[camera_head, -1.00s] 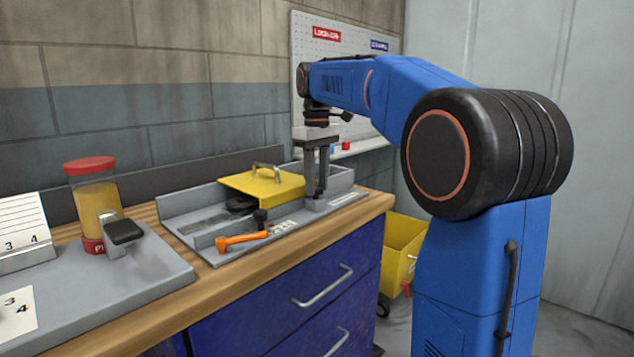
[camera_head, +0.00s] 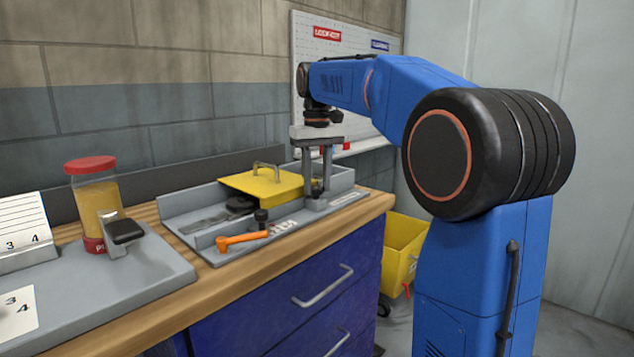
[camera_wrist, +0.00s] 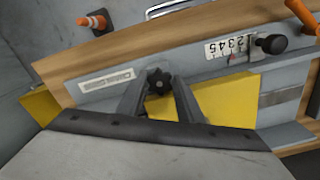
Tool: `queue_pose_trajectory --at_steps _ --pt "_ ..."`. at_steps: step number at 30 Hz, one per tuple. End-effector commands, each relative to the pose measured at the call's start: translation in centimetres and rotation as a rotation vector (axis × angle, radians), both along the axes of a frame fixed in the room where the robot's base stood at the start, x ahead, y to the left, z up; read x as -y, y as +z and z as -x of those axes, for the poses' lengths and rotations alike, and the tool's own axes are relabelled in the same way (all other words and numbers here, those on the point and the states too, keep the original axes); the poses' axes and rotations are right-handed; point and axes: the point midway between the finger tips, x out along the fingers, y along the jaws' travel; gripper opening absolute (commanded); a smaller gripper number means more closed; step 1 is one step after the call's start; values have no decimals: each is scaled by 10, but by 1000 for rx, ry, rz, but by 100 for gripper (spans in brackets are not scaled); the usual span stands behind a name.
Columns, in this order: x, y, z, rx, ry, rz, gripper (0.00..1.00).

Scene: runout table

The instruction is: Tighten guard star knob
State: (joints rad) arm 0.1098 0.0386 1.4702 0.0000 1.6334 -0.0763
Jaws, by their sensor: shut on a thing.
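The dark star knob (camera_wrist: 158,81) sits on the grey fixture (camera_wrist: 196,68) beside the yellow guard (camera_wrist: 228,102) in the wrist view. My gripper (camera_wrist: 160,85) has a finger on each side of the knob and is shut on it. In the head view my gripper (camera_head: 316,201) points straight down at the right end of the fixture, and its fingers hide the knob. The yellow guard (camera_head: 258,187) with its metal handle lies flat to the left of my fingers. I cannot tell how tight the knob is.
An orange lever (camera_head: 242,239) and a black knob (camera_head: 261,216) stand at the fixture's front left. A jar with a red lid (camera_head: 92,190) is further left. A yellow bin (camera_head: 400,250) stands right of the bench.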

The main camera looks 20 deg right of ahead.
Motion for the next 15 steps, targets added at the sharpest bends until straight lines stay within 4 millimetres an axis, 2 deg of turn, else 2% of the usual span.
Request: queue_pose_trajectory --at_steps 8,9,11,15 --pt "0 1 0 3 0 1 11" --pt "0 1 0 3 0 1 38" --pt "0 1 0 3 0 1 52" --pt "0 0 0 2 0 0 52"
